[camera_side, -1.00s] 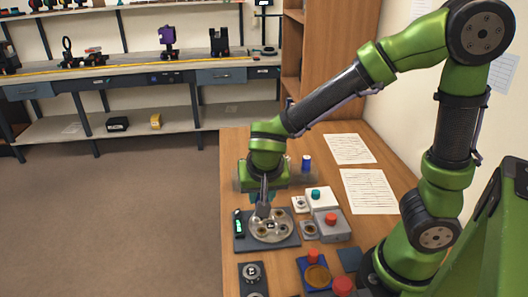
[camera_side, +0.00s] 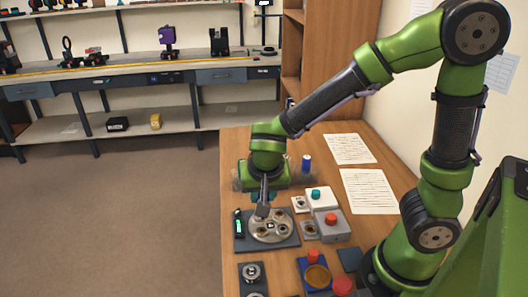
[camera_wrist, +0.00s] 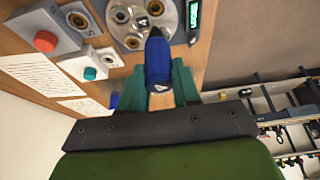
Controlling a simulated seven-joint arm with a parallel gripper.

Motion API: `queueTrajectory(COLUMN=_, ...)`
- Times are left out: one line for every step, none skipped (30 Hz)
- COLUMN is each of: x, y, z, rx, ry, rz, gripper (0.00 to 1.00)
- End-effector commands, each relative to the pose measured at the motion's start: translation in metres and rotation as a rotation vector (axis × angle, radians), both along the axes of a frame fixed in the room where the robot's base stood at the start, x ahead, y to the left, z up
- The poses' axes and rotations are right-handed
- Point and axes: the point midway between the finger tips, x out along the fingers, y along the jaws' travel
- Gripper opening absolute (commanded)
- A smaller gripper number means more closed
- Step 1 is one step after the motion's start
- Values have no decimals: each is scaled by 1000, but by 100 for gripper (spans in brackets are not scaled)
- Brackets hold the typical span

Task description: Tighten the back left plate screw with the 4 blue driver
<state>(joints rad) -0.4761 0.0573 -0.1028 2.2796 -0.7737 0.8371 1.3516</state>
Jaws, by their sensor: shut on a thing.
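My gripper (camera_wrist: 159,82) is shut on a blue driver (camera_wrist: 158,60) with a dark front end, seen in the wrist view. The driver points at the round metal plate (camera_wrist: 131,40), and its front end overlaps the plate's edge there. In the side view my gripper (camera_side: 264,196) is above the back left part of the round plate (camera_side: 271,237). Several round screw spots show on the plate, with a small marked square at its middle. The driver's tip and the screw under it are hidden, so I cannot tell whether they touch.
A green-lit readout (camera_side: 239,224) lies left of the plate. Grey and white boxes with a red button (camera_side: 331,218) and a teal button (camera_side: 316,194) stand to the right. Another blue cylinder (camera_side: 307,163) stands behind. Paper sheets (camera_side: 369,191) lie at the right.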

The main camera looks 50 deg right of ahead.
Motion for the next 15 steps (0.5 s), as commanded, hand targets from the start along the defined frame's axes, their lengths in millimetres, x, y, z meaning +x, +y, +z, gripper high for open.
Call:
queueTrajectory(x=5, y=-8, z=-2, rx=-2, ry=1, rz=-40, gripper=4)
queueTrajectory(x=7, y=-13, z=-3, rx=-2, ry=1, rz=-81, gripper=4)
queueTrajectory(x=10, y=-22, z=-5, rx=-4, ry=1, rz=-165, gripper=4)
queueTrajectory(x=12, y=-28, z=-6, rx=-3, ry=0, rz=-236, gripper=4)
queueTrajectory(x=12, y=-34, z=-7, rx=-4, ry=1, rz=-317, gripper=4)
queueTrajectory(x=13, y=-43, z=-7, rx=-6, ry=0, rz=-438, gripper=4)
queueTrajectory(x=14, y=-50, z=-7, rx=-6, ry=-1, rz=-543, gripper=4)
queueTrajectory(x=13, y=-56, z=-7, rx=-8, ry=-1, rz=-648, gripper=4)
queueTrajectory(x=13, y=-64, z=-7, rx=-8, ry=-1, rz=-799, gripper=4)
queueTrajectory(x=12, y=-69, z=-6, rx=-9, ry=-2, rz=-911, gripper=4)
queueTrajectory(x=11, y=-73, z=-5, rx=-8, ry=-1, rz=-1024, gripper=4)
queueTrajectory(x=10, y=-77, z=-4, rx=-9, ry=-2, rz=-1169, gripper=4)
queueTrajectory(x=9, y=-80, z=-3, rx=-8, ry=-2, rz=-1279, gripper=4)
queueTrajectory(x=8, y=-82, z=-1, rx=-7, ry=-2, rz=-1385, gripper=4)
queueTrajectory(x=7, y=-83, z=1, rx=-7, ry=-2, rz=-1520, gripper=4)
